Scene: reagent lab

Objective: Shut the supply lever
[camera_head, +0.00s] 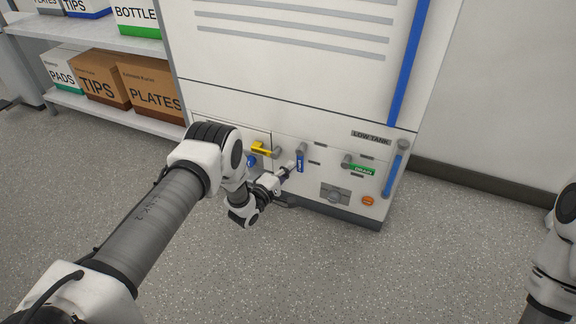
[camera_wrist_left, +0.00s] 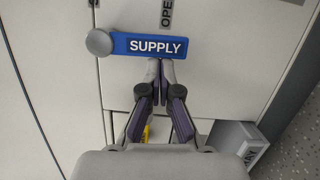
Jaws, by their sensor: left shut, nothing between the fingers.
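The supply lever (camera_head: 300,162) is a blue bar on the white cabinet front; in the head view it hangs down from a grey pivot. In the left wrist view the lever (camera_wrist_left: 150,46), marked SUPPLY, lies across the picture with its round pivot at the left end. My left gripper (camera_head: 291,167) is shut and empty, on the left side of the lever in the head view. In the wrist view its fingertips (camera_wrist_left: 160,66) are at the lever's lower edge; whether they touch it I cannot tell. My right gripper is out of view.
A yellow lever (camera_head: 262,149) is left of the supply lever, close to my left wrist. A green DRAIN lever (camera_head: 360,169), an orange knob (camera_head: 368,201) and a blue handle (camera_head: 393,174) are to the right. Shelves with boxes (camera_head: 150,84) stand at the left. The floor in front is clear.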

